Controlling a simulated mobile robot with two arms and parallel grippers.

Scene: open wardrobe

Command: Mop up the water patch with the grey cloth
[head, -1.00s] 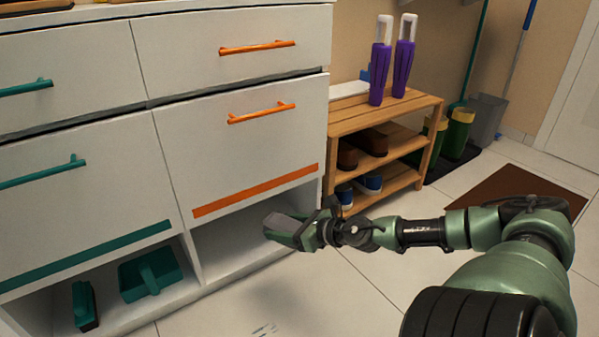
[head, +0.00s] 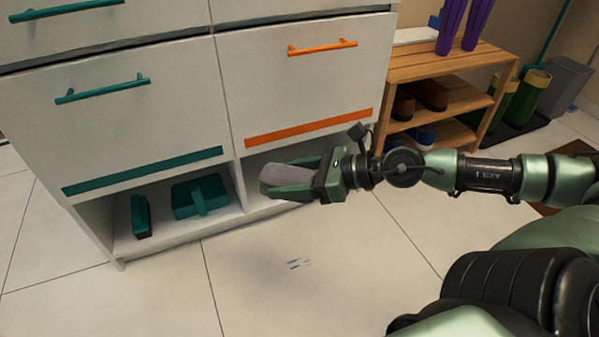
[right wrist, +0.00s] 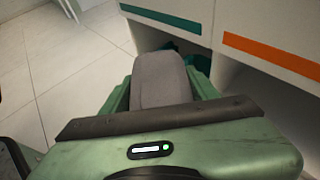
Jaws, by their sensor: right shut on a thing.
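My right gripper (head: 292,183) is shut on the grey cloth (head: 283,176), in front of the open bottom compartment under the orange-striped drawer. The cloth also shows between the green fingers in the right wrist view (right wrist: 160,80). A small patch of faint streaks, which looks like the water patch (head: 299,264), lies on the tiled floor below and in front of the cupboard. The gripper and cloth are above the floor, apart from the patch. My left gripper is not in view.
A white cupboard (head: 150,120) with teal and orange handles stands behind. Its lower left compartment holds a teal dustpan (head: 200,195) and a brush (head: 140,215). A wooden shoe rack (head: 440,68) stands right of it. The floor around the patch is clear.

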